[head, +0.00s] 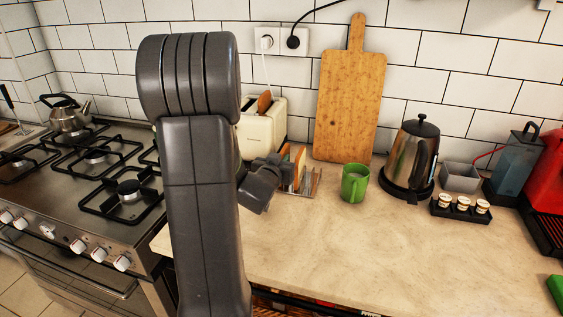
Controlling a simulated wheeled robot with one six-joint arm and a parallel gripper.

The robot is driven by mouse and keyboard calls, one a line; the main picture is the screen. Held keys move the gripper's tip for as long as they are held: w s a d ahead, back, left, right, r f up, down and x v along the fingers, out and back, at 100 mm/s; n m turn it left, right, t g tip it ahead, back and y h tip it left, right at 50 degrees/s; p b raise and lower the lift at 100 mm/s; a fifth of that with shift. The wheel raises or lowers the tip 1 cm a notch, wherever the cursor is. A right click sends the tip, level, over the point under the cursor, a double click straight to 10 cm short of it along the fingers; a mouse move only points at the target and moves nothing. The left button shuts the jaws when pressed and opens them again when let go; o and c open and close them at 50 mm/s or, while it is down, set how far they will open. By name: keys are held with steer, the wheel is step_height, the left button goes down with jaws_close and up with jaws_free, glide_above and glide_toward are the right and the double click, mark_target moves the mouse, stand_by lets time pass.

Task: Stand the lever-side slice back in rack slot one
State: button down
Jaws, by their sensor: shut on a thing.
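The cream toaster (258,138) stands against the back wall, partly hidden by my dark grey arm. A browned slice (264,103) sticks up out of its top. A small metal rack (314,184) stands on the counter, right of my wrist. Bread slices (299,162) stand upright at the rack. My gripper (284,172) is at the rack's left side, shut on a slice there. Its fingertips and the lower part of the slice are too small and covered to make out. I cannot tell which slot the slice is in, or whether it touches the rack's base.
A green mug (355,183) stands close right of the rack. A wooden board (350,90) leans on the wall behind. A kettle (411,157) and a tray of small jars (460,208) are further right. The front counter is clear. A gas stove (95,185) is left.

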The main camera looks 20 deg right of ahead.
steer(key=shift+r, duration=0.1)
steer(key=c, duration=1.5)
jaws_free()
steer(key=shift+r, duration=0.15)
steer(key=v, duration=1.2)
steer(key=x, duration=0.8)
steer(key=f+x, duration=0.1)
steer(key=x, duration=0.3)
steer(key=shift+b, duration=0.3)
steer(key=shift+r+p, duration=0.55)
steer(key=shift+r, duration=0.85)
